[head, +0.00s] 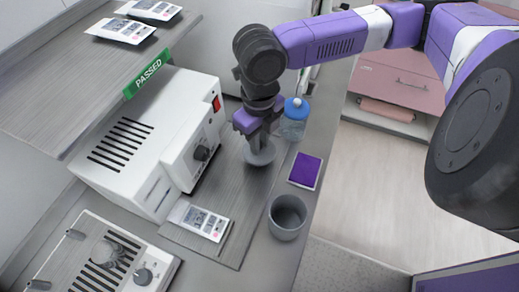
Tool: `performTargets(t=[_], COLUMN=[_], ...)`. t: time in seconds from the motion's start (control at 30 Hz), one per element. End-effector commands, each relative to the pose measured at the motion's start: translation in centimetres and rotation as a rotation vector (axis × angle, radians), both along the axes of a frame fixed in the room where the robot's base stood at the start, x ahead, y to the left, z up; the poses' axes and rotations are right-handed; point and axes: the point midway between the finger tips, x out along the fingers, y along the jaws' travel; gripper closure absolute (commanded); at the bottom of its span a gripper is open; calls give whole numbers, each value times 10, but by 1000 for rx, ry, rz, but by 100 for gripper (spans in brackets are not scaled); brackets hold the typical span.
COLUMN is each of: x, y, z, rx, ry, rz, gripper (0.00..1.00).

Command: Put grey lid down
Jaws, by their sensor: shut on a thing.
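A round grey lid (259,155) is under my gripper (257,137), which points down and is shut on it. The lid is over the grey-brown board (232,187) on the counter; I cannot tell whether it touches the board. The fingertips and the grasped part of the lid are partly hidden by the gripper body. An open grey cup (287,218) stands on the counter in front and to the right of the lid.
A purple pad (305,170) and a blue-capped bottle (294,119) are close on the right. A white device (150,140) stands left, with a packet (203,221) on the board's front end. A shelf (90,75) overhangs at upper left. The counter's right edge is near the cup.

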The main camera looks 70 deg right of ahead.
Motion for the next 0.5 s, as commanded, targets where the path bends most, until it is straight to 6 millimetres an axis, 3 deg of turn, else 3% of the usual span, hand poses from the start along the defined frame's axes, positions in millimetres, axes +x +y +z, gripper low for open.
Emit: performTargets(t=[0.3,0.5], x=[-1,0], y=[1,0], z=[-38,-44], rx=[2,-2], ry=[2,1], rz=[0,0], gripper=[100,100])
